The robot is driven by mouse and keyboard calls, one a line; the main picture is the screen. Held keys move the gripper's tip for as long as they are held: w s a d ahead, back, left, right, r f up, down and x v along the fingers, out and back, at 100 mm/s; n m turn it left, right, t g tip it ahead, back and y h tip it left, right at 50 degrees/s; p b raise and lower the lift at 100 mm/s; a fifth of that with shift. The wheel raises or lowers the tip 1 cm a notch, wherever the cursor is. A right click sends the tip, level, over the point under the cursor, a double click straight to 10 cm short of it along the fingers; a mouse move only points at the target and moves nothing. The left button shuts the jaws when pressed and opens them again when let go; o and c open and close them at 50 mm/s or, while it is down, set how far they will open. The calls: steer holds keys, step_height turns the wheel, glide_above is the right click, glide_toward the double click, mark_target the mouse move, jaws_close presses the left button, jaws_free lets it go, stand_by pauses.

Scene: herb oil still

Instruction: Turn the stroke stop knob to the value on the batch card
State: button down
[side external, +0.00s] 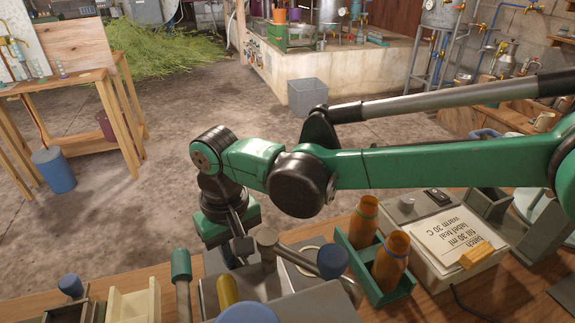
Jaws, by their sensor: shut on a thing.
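My gripper (236,256) points down at the left back of a grey metal bench device (285,284). Its fingers are shut on a small part there, which looks like the stroke stop knob; they hide most of it, and no scale or pointer can be read. A grey T-shaped post (267,243) stands just right of the fingers. A blue-black ball handle (333,262) is further right on the device. The batch card (448,238) lies on a pale box at right and reads "fill 30 ml", "label teal", "warm 30 C".
A green rack (392,292) holds two amber bottles (391,262) right of the device. A green-topped handle (181,264) and a yellow cylinder (228,291) stand close at left. A cream tray (133,302) is further left. The bench is crowded around my gripper.

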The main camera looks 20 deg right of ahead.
steer(key=shift+n, duration=0.3)
steer(key=c, duration=0.8)
jaws_free()
steer(key=shift+r, duration=0.15)
steer(key=shift+r, duration=2.7)
